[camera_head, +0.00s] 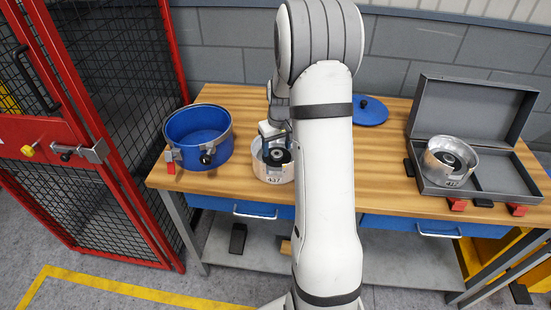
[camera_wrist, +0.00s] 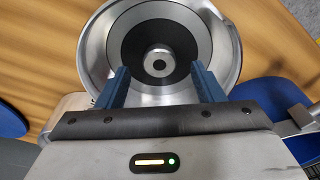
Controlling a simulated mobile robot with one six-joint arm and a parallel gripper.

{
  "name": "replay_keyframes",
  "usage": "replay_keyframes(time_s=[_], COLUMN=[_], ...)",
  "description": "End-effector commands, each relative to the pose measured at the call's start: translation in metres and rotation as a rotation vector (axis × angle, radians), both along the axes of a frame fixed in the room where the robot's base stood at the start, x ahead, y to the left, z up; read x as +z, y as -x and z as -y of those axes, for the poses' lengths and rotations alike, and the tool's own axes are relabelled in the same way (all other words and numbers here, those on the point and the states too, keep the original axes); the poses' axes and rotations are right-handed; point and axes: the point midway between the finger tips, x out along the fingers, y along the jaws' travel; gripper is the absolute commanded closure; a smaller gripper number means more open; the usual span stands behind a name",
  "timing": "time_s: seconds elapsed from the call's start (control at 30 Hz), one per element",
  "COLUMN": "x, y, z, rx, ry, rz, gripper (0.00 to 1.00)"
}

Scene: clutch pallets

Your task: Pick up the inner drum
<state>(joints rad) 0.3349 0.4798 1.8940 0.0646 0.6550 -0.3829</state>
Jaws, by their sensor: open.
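A silver drum (camera_head: 272,174) marked 437 stands on the wooden table left of centre; my arm partly covers it. It also shows in the wrist view (camera_wrist: 228,45), with a flared rim, a dark ring inside and a round hub at its centre. A second silver drum (camera_head: 436,172) sits in the open grey case on the right. The pictures do not settle which is the inner drum. My gripper (camera_wrist: 160,72) is open over the near part of the first drum, its blue fingers apart on either side below the hub. Finger contact cannot be told.
A blue round housing (camera_head: 176,158) with clamps stands close to the left of the first drum. A blue lid (camera_head: 369,111) lies at the back. The open grey case (camera_head: 470,108) fills the right end. The table (camera_head: 385,170) is bare between my arm and the case.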

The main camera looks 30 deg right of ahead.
Motion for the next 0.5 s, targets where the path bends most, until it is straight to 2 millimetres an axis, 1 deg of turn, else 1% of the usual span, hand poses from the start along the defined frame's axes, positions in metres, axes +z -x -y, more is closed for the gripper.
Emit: replay_keyframes(time_s=[0.03, 0.13, 0.23, 0.4, 0.5], x=[-0.006, -0.016, -0.02, -0.02, -0.02], y=[0.0, -0.002, -0.002, -0.002, -0.002], z=[0.0, 0.0, 0.0, 0.001, 0.001], rx=[0.0, -0.001, -0.001, -0.002, -0.002], ry=[-0.001, -0.001, 0.0, 0.0, 0.0], rz=[-0.003, -0.001, 0.0, 0.0, 0.0], gripper=[0.39, 0.39, 0.39, 0.39, 0.46])
